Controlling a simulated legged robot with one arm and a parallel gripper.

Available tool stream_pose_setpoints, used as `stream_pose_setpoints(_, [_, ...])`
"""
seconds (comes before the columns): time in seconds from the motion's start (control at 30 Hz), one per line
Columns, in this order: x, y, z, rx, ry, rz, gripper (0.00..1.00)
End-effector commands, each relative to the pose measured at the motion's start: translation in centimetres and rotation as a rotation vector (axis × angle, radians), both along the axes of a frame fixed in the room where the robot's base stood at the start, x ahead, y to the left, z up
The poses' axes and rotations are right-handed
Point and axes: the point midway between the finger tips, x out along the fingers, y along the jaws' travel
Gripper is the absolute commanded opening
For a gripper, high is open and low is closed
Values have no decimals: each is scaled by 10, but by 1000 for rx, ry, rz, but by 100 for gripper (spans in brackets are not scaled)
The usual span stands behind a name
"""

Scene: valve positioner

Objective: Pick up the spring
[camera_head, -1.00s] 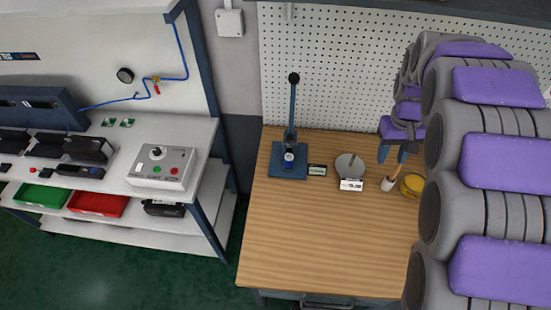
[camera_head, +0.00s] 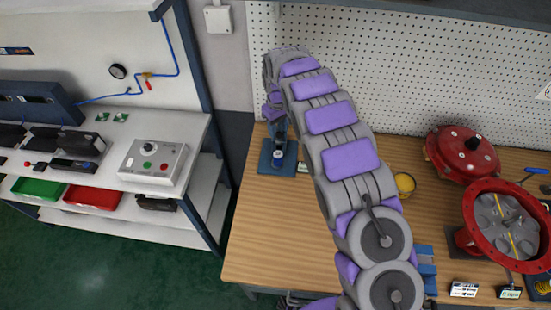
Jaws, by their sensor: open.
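I cannot make out the spring for certain in the head view. A small silver and dark piece (camera_head: 283,154) sits on the blue press base (camera_head: 277,168) at the back left of the wooden table, too small to identify. A yellow round object (camera_head: 405,183) stands right of my arm, and a small yellow item (camera_head: 543,287) lies at the far right front edge. My gripper (camera_head: 277,126) is small and partly hidden at the far end of my arm. It is open, over or in front of the press, whose lever it overlaps. I see nothing held.
A red domed cover (camera_head: 462,153) and an open red round housing (camera_head: 507,225) stand on the right. Small label stands (camera_head: 464,289) are near the front. A white bench (camera_head: 110,150) with a control box (camera_head: 153,163) is left. The wooden table's (camera_head: 265,240) front left is clear.

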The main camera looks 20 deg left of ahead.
Motion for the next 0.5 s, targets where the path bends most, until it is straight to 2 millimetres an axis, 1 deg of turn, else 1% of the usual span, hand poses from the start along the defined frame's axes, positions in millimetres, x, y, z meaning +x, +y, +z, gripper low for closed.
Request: stream_pose_setpoints(0.5, [-1, -3, -98, -1, 4, -1, 44])
